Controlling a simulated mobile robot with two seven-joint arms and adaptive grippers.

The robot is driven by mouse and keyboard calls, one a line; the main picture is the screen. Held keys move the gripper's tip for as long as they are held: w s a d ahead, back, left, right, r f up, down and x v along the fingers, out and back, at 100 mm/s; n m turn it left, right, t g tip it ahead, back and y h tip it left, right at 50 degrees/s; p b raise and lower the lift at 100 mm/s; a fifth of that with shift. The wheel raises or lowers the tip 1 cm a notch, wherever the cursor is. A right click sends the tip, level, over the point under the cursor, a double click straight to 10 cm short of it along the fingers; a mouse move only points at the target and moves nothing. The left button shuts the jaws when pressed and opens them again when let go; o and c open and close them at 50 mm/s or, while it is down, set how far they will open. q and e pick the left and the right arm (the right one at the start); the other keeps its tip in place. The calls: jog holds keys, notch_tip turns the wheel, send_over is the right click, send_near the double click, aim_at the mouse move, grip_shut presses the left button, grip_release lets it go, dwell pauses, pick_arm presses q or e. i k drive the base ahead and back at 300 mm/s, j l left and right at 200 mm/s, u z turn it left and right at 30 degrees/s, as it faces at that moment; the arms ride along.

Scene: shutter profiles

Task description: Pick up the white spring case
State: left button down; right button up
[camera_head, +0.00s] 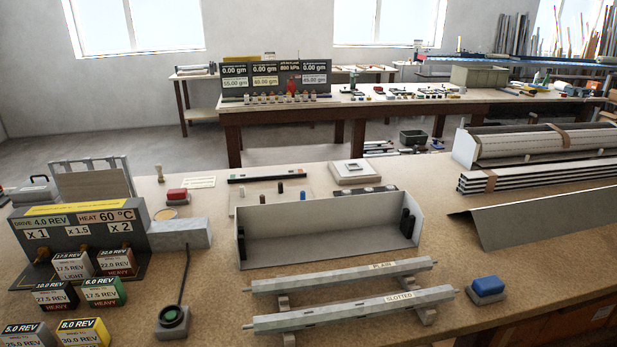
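The palest of several small labelled spring cases is the white spring case (73,268), at the left of the workbench. It has a dark top label reading about 17.5 REV and a pale front marked LIGHT. It stands just in front of the grey drive unit (75,225). Neither of my grippers shows in the head view.
A yellow case (84,333) and a grey case (28,335) stand at the near left edge. A green button on a grey box (173,321) with an upright rod is to the right. A grey open trough (325,237) and two long bars fill the middle.

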aim_at(76, 265)
jog(key=u, duration=1.25)
